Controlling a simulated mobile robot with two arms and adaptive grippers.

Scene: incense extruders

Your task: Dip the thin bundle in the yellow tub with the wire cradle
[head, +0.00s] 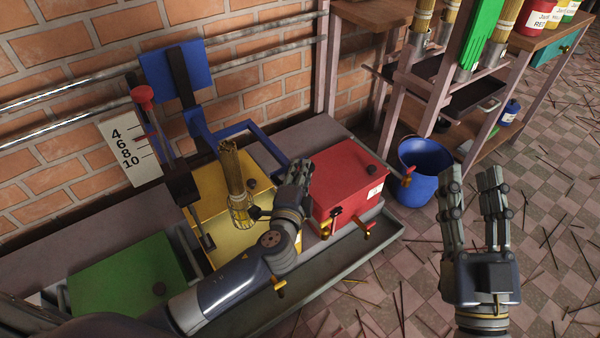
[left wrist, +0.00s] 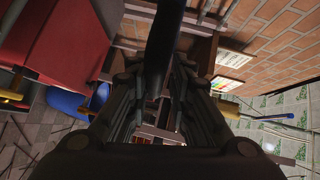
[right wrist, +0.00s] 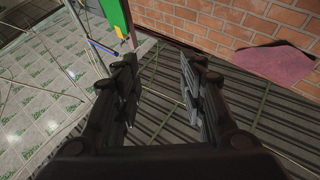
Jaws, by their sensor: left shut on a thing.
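The thin bundle (head: 230,165) of tan sticks stands nearly upright in the wire cradle (head: 241,214). Both are over the open front part of the yellow tub (head: 222,245); I cannot tell whether the bundle's lower end touches the yellow contents. My left gripper (head: 297,180) is right of the cradle. Its fingers are shut around a dark bar, seemingly the cradle's handle, seen between them in the left wrist view (left wrist: 163,60). My right gripper (head: 474,185) is open and empty over the floor at the right; its spread fingers also show in the right wrist view (right wrist: 158,75).
A red tub (head: 345,180) with taps stands right of the yellow tub, and a green tub (head: 125,270) left. A numbered depth board (head: 128,148) and blue frame (head: 205,125) stand behind. A blue bucket (head: 425,165) is beside the shelf. Loose sticks litter the floor.

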